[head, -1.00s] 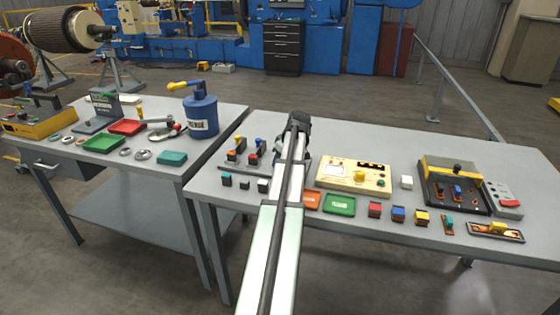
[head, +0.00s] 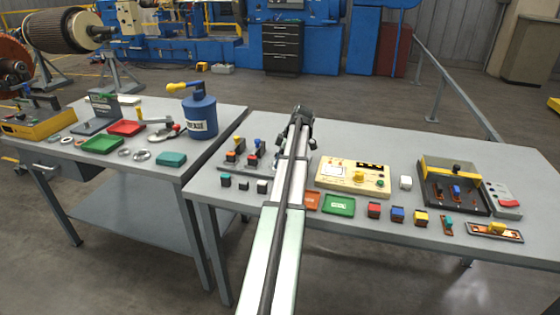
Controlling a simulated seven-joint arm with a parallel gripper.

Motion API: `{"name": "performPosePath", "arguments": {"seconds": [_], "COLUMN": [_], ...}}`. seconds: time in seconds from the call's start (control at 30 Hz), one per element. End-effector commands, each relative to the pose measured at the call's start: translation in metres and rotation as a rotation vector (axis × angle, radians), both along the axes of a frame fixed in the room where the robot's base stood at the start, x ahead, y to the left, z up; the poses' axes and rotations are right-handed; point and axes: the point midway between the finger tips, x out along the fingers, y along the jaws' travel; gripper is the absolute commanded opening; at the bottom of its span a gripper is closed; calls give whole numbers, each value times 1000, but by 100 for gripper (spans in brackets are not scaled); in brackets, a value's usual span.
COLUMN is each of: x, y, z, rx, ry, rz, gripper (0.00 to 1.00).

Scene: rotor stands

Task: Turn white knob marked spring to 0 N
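No knob with a readable "spring" mark shows; the lettering is too small to read. A grey fixture (head: 234,167) with orange and blue knobs stands at the left of the right bench, partly behind my arm. No white knob can be made out on it. My gripper (head: 303,116) is at the far end of my arm, above the bench's back part, between this fixture and a cream panel (head: 341,183). The panel carries a meter and a yellow knob. My gripper's fingers are small and dark, and whether they are open cannot be seen.
Small blocks, an orange tray and a green tray (head: 339,204) line the right bench's front. A yellow-and-black box (head: 452,177) stands at the right. The left bench holds a blue canister (head: 201,116) and trays. The right bench's back strip (head: 380,140) is clear.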

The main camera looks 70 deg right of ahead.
Motion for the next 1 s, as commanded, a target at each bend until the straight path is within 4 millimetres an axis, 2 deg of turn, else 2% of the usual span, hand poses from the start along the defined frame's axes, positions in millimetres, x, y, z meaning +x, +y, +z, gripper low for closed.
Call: {"name": "performPosePath", "arguments": {"seconds": [0.43,0.47,0.5,0.73,1.0], "x": [0,0,0,0,0], "y": [-1,-1,-1,0,0], "z": [0,0,0,0,1], "rx": [-2,-2,-1,-1,-1], "ry": [0,0,0,0,0], "rz": [12,12,11,10,9], "gripper": [5,36,40,61,61]}}
